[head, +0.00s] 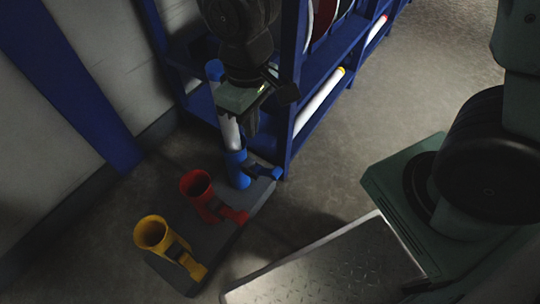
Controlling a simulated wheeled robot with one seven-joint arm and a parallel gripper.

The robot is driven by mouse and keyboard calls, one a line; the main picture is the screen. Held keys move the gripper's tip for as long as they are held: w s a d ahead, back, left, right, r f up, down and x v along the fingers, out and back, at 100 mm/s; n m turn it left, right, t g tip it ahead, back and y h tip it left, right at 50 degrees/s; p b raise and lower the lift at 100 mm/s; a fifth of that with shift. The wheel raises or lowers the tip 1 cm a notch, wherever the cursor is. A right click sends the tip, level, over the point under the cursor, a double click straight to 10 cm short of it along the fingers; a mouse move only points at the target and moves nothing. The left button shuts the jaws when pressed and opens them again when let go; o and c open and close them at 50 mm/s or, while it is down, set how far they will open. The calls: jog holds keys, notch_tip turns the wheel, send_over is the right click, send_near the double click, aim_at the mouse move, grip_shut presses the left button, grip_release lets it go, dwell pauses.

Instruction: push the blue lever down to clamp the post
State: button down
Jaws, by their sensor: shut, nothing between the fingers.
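The blue holder (237,172) is at the far end of a dark base on the floor. A white post (228,132) with a blue top (214,70) stands upright in it. The blue lever (276,174) sticks out to the right of the holder; its exact tilt is hard to tell. My gripper (252,128) is shut and empty. It appears just above the lever and holder in the picture, to the right of the post, apart from the lever. My wrist hides part of the post's upper end.
A red holder (196,184) and a yellow holder (151,233), both empty, stand on the same dark base (217,246). A blue shelf rack (292,110) with white posts rises close behind and right of my gripper. A metal plate lies at the bottom. Floor is open at the upper right.

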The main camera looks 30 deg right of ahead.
jog(key=w+d+f+h+p, duration=0.1)
jog(key=w+d+f+p, duration=0.2)
jog(key=w+f, duration=0.4)
jog(key=shift+w+d+f+m, duration=0.2)
jog(key=shift+d+f+m, duration=0.1)
jog(key=shift+f, duration=1.25)
jog(key=b, duration=0.5)
send_over(271, 171)
jog(key=w+a, duration=0.2)
jog(key=w, duration=0.1)
notch_tip(271, 171, down, 11)
jog(key=shift+w+d+r, duration=0.1)
jog(key=shift+d+r, duration=0.05)
jog(key=shift+r, duration=0.05)
jog(key=shift+s+d+f+b, duration=0.5)
jog(key=shift+s+f, duration=0.15)
jog(key=shift+s, duration=0.2)
jog(key=shift+s+d+f, duration=0.25)
jog(key=shift+s, duration=0.25)
jog(key=shift+f, duration=0.1)
